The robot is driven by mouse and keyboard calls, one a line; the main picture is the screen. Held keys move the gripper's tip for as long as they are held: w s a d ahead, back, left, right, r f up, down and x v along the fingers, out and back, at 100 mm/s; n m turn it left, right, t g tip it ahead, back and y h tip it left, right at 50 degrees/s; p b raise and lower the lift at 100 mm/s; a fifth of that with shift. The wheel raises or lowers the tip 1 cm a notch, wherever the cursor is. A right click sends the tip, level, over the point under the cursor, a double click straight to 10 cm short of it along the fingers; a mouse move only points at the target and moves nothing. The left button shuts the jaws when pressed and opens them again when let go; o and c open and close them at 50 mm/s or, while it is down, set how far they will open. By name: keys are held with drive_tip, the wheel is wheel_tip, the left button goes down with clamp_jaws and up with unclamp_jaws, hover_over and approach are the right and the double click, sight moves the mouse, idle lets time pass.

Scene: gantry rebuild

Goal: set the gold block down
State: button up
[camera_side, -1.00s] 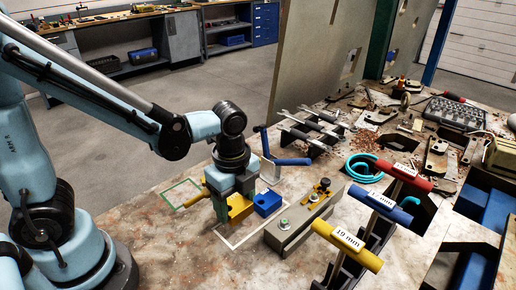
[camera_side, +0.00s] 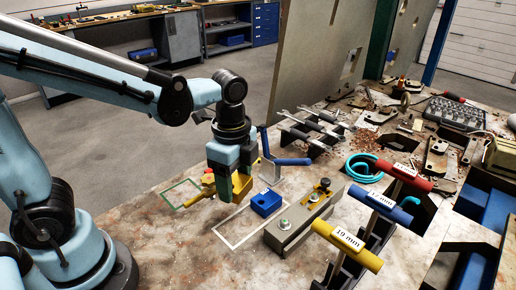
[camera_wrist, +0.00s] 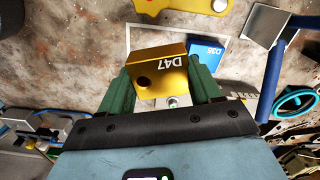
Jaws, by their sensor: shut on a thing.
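My gripper (camera_side: 232,165) is shut on the gold block (camera_side: 243,185), with one green finger on each side. In the wrist view the gold block (camera_wrist: 160,68) shows the label D47 and a dark round hole, and sits between the fingers. It appears held above the bench, behind and left of the blue block (camera_side: 266,203). The blue block, labelled D35 in the wrist view (camera_wrist: 206,52), stands by a white rectangular outline (camera_side: 234,246) on the bench. The gap under the gold block is hard to judge.
A yellow part (camera_side: 207,179) lies close left of my gripper, by a green outline (camera_side: 167,202). A blue-handled tool (camera_side: 292,162) stands behind. A grey metal bar fixture (camera_side: 300,225) and T-handles, one yellow (camera_side: 346,245), stand to the right. The front left bench is clear.

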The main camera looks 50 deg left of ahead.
drive_tip(key=w+a+r+n, duration=0.3)
drive_tip(key=a+r+n, duration=0.3)
drive_tip(key=n, duration=0.8)
drive_tip(key=shift+r+n, duration=0.3)
drive_tip(key=shift+r, duration=1)
